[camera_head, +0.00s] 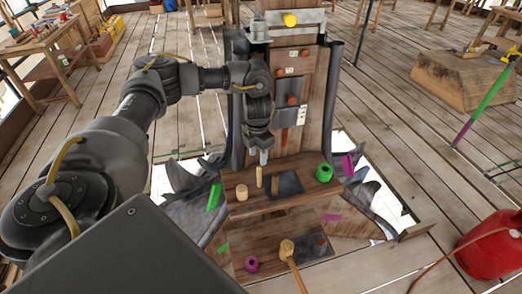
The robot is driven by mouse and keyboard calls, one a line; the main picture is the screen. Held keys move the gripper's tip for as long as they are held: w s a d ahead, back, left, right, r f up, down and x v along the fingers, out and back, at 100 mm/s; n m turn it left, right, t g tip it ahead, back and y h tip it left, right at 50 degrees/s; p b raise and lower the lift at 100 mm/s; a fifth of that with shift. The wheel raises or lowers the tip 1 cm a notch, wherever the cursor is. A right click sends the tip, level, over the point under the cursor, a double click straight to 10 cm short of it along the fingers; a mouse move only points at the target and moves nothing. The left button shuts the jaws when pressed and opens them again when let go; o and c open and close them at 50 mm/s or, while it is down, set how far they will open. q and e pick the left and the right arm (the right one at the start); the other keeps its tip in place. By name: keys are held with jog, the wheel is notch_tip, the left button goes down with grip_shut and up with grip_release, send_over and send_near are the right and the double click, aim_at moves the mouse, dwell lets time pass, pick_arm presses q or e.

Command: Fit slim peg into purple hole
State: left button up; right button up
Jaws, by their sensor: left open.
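A slim pale wooden peg (259,178) stands upright on the upper wooden shelf, beside a dark plate. A purple ring with a dark opening (251,264) sits on the lower shelf at the left; it looks like the purple hole. My left gripper (264,158) points down just above the slim peg's top. It is open and appears empty; whether its fingers touch the peg cannot be told. My right gripper is not in view.
A thicker wooden peg (242,192) stands left of the slim one. A green ring (323,172) is at the upper shelf's right. A mallet (287,249) leans at the lower shelf. A wooden back post (293,75) rises behind. A red tank (489,246) stands far right.

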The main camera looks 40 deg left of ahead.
aim_at(259, 167)
pick_arm(q)
jog(key=f, duration=0.4)
jog(key=shift+d, duration=0.35)
jog(key=shift+w+f, duration=0.2)
jog(key=shift+f, duration=0.1)
jog(key=shift+a+f, duration=0.1)
jog(key=shift+s+f+p, duration=0.2)
jog(key=shift+p, duration=0.25)
notch_tip(259, 167, down, 4)
jog(key=shift+s+r+p, duration=0.15)
jog(key=shift+p, duration=0.7)
jog(key=shift+f, duration=0.5)
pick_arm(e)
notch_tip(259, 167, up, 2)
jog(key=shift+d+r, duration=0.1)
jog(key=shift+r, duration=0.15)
pick_arm(q)
jog(key=shift+c, duration=1)
grip_shut()
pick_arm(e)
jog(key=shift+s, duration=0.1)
